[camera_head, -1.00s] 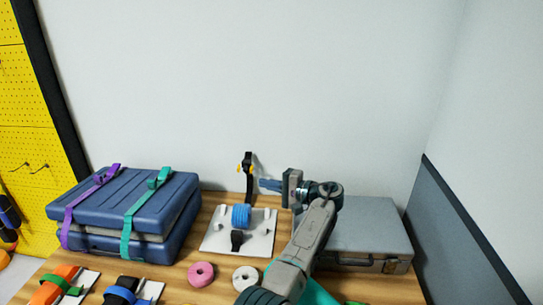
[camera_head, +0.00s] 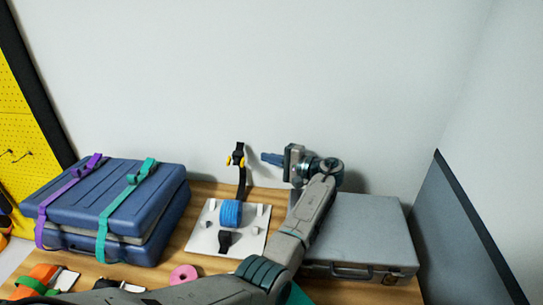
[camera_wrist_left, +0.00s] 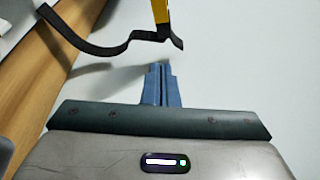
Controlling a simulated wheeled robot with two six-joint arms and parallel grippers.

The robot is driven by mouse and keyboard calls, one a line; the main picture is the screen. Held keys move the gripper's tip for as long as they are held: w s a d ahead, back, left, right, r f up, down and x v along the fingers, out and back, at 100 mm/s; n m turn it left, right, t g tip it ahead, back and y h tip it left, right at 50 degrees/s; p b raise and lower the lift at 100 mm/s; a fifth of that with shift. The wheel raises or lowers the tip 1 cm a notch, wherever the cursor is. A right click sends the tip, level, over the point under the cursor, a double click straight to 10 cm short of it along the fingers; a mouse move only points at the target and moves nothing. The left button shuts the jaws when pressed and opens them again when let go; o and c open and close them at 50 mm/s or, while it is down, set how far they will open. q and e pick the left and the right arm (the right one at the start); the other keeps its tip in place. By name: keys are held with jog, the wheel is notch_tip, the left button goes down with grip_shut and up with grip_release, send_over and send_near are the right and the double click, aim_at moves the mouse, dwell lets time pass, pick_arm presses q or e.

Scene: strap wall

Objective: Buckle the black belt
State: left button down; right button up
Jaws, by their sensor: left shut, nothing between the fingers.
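The black belt (camera_head: 242,183) rises in a curve behind a white plate (camera_head: 203,241), its upper end carrying yellow parts. In the left wrist view the black strap (camera_wrist_left: 100,48) bends across the top, with a yellow piece (camera_wrist_left: 161,12) at its end. A blue ribbed roll (camera_head: 231,213) sits on the plate; a short black piece (camera_head: 224,241) is at its front. My left gripper (camera_head: 264,158) is shut and empty, just right of the belt's upper end. Its fingertips (camera_wrist_left: 160,68) also show in the wrist view, apart from the strap. My right gripper is not in view.
A blue case (camera_head: 120,200) with purple and teal straps stands at left. A grey case (camera_head: 362,230) lies at right, below my arm. A pink ring (camera_head: 184,274) is in front of the plate. A wall stands close behind.

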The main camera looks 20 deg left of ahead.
pick_arm(q)
jog(key=a, duration=0.7)
jog(key=shift+w+f+p, duration=0.35)
jog(key=shift+w+p, duration=0.05)
